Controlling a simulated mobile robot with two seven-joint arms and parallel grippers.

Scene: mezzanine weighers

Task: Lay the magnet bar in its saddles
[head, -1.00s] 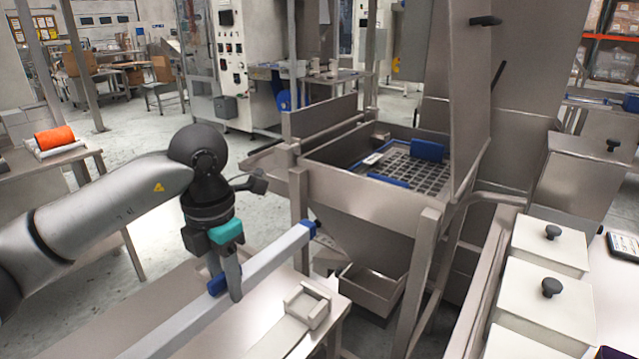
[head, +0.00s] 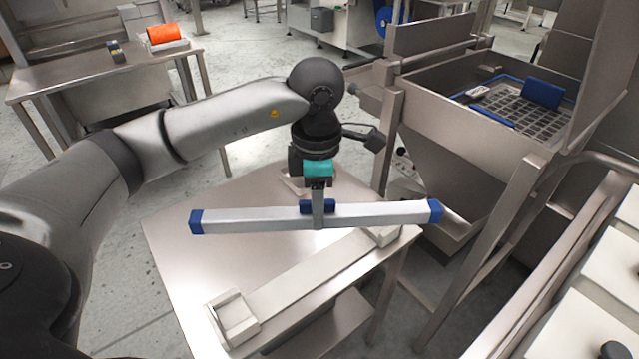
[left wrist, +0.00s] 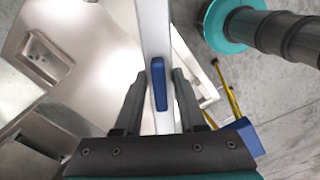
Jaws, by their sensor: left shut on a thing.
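The magnet bar (head: 265,218) is a long pale grey square bar with blue end caps and a small blue grip at its middle. My left gripper (head: 318,212) is shut on this grip and holds the bar roughly level above the steel table. The left wrist view shows the fingers (left wrist: 159,88) on both sides of the blue grip. Two pale saddles, a near one (head: 233,317) and a far one (head: 383,236), stand at the ends of a flat strip on the table. The bar crosses above at an angle to the saddle line. My right gripper is not in view.
The steel table (head: 185,255) is bare at its left. A steel hopper (head: 430,130) with a grid and blue pieces stands at the right, near the bar's right end. A side bench (head: 75,75) at the back left carries an orange roll (head: 163,34).

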